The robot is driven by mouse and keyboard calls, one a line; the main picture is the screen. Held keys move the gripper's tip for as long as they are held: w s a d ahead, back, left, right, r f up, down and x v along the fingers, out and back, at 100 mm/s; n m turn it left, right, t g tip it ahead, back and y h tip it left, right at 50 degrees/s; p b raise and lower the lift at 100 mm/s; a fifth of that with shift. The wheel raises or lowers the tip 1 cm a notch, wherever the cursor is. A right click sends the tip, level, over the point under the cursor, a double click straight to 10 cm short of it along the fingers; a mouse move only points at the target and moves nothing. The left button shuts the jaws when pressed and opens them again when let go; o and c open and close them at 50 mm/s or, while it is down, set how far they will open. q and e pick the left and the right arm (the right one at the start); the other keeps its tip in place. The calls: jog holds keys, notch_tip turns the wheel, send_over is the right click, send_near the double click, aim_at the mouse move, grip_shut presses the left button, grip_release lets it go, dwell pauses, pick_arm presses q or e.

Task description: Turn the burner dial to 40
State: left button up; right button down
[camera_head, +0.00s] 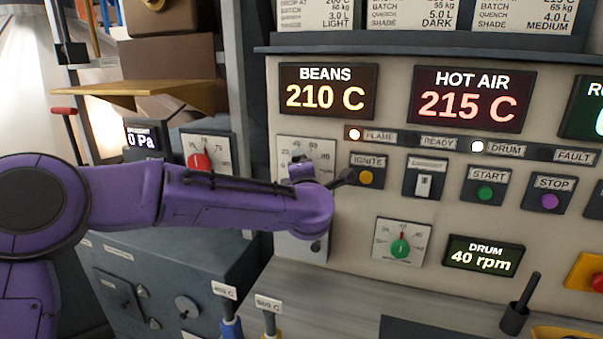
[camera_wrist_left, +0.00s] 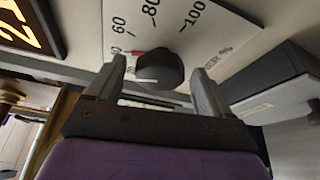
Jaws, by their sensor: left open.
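The burner dial is a round black knob (camera_wrist_left: 160,72) with a white mark and a red pointer beside it, on a pale numbered plate (camera_wrist_left: 175,38) in the left wrist view. The numbers 60, 80 and 100 are readable there; the exact setting is unclear. My left gripper (camera_wrist_left: 159,68) is open, with one finger on each side of the knob. I cannot tell whether the fingers touch it. In the head view the plate (camera_head: 290,147) shows above my left wrist, which covers much of the dial. My right gripper is not in view.
The ignite button (camera_head: 366,177) is close to the right of my wrist. A green drum dial (camera_head: 400,248) is below right. A dark boxy part (camera_wrist_left: 270,85) juts out right of the fingers in the wrist view. A red dial (camera_head: 200,161) is left, behind my arm.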

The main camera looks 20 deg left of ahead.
pick_arm(q)
jog(key=b+v, duration=0.3)
jog(key=v, duration=0.7)
jog(key=shift+s+f, duration=0.1)
jog(key=shift+s, duration=0.05)
